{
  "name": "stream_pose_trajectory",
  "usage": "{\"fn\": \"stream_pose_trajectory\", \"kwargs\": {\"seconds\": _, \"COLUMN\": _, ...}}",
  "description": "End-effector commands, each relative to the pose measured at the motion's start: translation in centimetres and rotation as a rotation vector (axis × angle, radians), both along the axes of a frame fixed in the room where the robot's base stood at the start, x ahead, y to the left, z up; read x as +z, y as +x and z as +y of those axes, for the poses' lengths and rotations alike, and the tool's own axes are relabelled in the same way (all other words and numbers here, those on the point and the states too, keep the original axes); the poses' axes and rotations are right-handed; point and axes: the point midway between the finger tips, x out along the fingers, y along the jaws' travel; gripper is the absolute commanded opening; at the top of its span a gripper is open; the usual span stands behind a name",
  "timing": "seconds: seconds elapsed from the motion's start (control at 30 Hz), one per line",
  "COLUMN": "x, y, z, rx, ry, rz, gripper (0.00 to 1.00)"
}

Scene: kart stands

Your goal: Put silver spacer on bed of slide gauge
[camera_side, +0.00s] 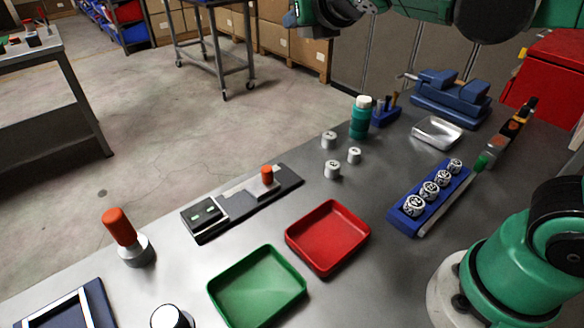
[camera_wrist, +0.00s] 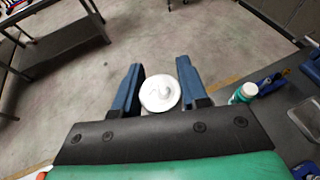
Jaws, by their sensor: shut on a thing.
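In the wrist view my gripper (camera_wrist: 160,88) has its two blue fingers shut on a round pale silver spacer (camera_wrist: 160,92), whose flat end faces the camera. The floor shows behind it, so it is held up in the air. In the side view my arm runs along the top edge; the fingers and held spacer cannot be made out there. The slide gauge (camera_side: 240,203) lies on the table left of centre. It has a dark display block (camera_side: 204,216) at its near-left end, an orange-knobbed slider (camera_side: 266,182), and a grey bed (camera_side: 236,195) between, which looks bare.
Small silver pieces (camera_side: 332,169) stand behind the red tray (camera_side: 328,237). A green tray (camera_side: 257,288) lies in front. An orange-handled tool (camera_side: 128,237) stands left of the gauge. A green bottle (camera_side: 361,117), blue rack (camera_side: 430,198) and blue vise (camera_side: 450,95) stand to the right.

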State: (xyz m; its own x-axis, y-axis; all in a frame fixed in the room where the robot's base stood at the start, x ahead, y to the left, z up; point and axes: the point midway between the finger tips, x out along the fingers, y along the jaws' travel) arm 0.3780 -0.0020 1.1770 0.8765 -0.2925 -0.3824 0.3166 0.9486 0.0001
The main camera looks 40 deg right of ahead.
Motion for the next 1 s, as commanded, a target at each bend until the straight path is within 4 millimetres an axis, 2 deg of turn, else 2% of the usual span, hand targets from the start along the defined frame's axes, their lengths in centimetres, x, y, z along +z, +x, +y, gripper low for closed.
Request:
{"fn": "stream_pose_trajectory", "kwargs": {"seconds": 0.17, "x": -1.4, "y": 1.4, "z": -1.2, "rx": -0.138, "ry": -0.002, "rz": 0.001, "gripper": 0.0}}
{"fn": "stream_pose_trajectory", "kwargs": {"seconds": 0.3, "x": -3.3, "y": 2.7, "z": -2.7, "rx": -0.33, "ry": -0.003, "rz": 0.0, "gripper": 0.0}}
{"fn": "stream_pose_trajectory", "kwargs": {"seconds": 0.6, "x": -6.8, "y": 3.4, "z": -5.0, "rx": -0.685, "ry": -0.001, "rz": -0.001, "gripper": 0.0}}
{"fn": "stream_pose_trajectory", "kwargs": {"seconds": 0.8, "x": -7.6, "y": 3.3, "z": -5.4, "rx": -0.775, "ry": 0.0, "rz": -0.001, "gripper": 0.0}}
{"fn": "stream_pose_trajectory", "kwargs": {"seconds": 1.0, "x": -7.7, "y": 3.2, "z": -5.4, "rx": -0.781, "ry": 0.001, "rz": 0.0, "gripper": 0.0}}
